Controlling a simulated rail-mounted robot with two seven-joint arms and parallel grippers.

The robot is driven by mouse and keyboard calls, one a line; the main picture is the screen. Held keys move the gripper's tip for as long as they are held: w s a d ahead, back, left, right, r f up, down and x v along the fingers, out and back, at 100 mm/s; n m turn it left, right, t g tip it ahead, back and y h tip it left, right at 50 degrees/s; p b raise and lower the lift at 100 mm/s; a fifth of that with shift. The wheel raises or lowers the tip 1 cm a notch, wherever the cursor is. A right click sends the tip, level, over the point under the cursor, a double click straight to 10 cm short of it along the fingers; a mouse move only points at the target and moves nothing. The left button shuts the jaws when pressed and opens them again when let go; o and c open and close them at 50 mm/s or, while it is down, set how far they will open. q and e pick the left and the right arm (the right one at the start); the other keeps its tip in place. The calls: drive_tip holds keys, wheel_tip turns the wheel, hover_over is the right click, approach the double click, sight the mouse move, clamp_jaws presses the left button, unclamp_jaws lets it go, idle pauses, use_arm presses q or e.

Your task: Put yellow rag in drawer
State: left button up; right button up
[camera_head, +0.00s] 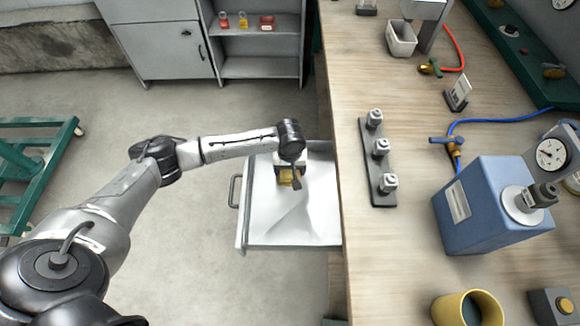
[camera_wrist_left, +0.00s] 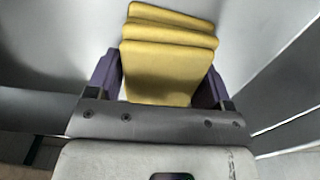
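The yellow rag (camera_head: 286,179) is a folded yellow cloth, seen inside the open drawer (camera_head: 310,228) just below my left gripper. The pale drawer is pulled out from under the workbench, with its handle on the left. My left gripper (camera_head: 289,177) reaches down into the drawer. In the left wrist view, the rag (camera_wrist_left: 168,62) lies between the two purple fingers of the gripper (camera_wrist_left: 160,80), which press close to its sides. Whether the rag rests on the drawer floor is hard to tell. My right gripper is out of view.
The wooden workbench (camera_head: 400,245) borders the drawer on the right. It bears a blue device (camera_head: 485,205), a grey rack (camera_head: 372,160) and a yellow cup (camera_head: 468,306). A grey cabinet (camera_head: 160,45) stands at the back.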

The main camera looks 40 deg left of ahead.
use_arm(q)
drive_tip(key=o, duration=0.3)
drive_tip(key=shift+r, duration=0.15)
wheel_tip(320, 180, up, 12)
drive_tip(key=p, duration=0.4)
idle(0.4)
